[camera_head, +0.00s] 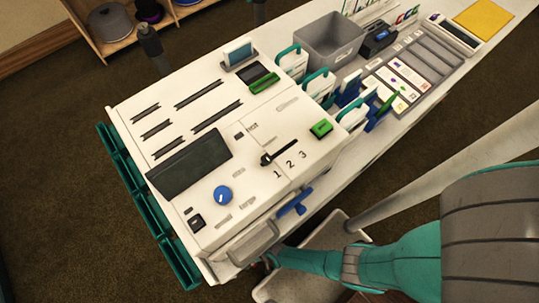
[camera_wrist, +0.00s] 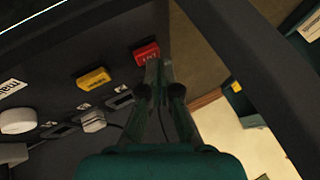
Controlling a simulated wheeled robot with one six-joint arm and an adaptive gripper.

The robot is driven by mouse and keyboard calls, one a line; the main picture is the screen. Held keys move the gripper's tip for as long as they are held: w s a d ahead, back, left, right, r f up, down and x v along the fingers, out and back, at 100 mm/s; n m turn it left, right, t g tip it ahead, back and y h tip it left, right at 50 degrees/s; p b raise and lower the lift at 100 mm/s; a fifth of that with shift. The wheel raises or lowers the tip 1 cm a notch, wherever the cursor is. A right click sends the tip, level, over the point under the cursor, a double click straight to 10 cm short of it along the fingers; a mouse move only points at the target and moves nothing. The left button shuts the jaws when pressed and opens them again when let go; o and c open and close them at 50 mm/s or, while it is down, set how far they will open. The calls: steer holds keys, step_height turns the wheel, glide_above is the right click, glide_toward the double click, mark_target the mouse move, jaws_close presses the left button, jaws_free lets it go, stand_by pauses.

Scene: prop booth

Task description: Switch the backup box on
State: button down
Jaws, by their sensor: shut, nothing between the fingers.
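In the wrist view a dark panel carries a small red box (camera_wrist: 146,53) and a yellow box (camera_wrist: 93,79), each with lettering too small to read surely. Which of these, if any, is the backup box I cannot tell. Below them are small switch-like parts, one pale grey (camera_wrist: 92,121) and one dark (camera_wrist: 120,101). My gripper (camera_wrist: 159,72) is shut and empty, its tips beside the red box's lower right edge; I cannot tell whether they touch. In the head view my arm reaches to the white booth's near side, and the fingertips are hard to make out there.
A white knob (camera_wrist: 18,121) and a label reading "main" (camera_wrist: 11,87) are on the panel's left. The white booth top (camera_head: 220,85) has a blue knob (camera_head: 223,194) and a lever (camera_head: 279,152) by numbers 1, 2, 3. A blue handle (camera_head: 295,202) juts from the near side.

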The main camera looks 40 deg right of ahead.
steer(key=shift+f, duration=0.45)
stand_by(1.0)
steer(key=shift+r, duration=0.4)
stand_by(0.6)
steer(key=shift+s, duration=0.1)
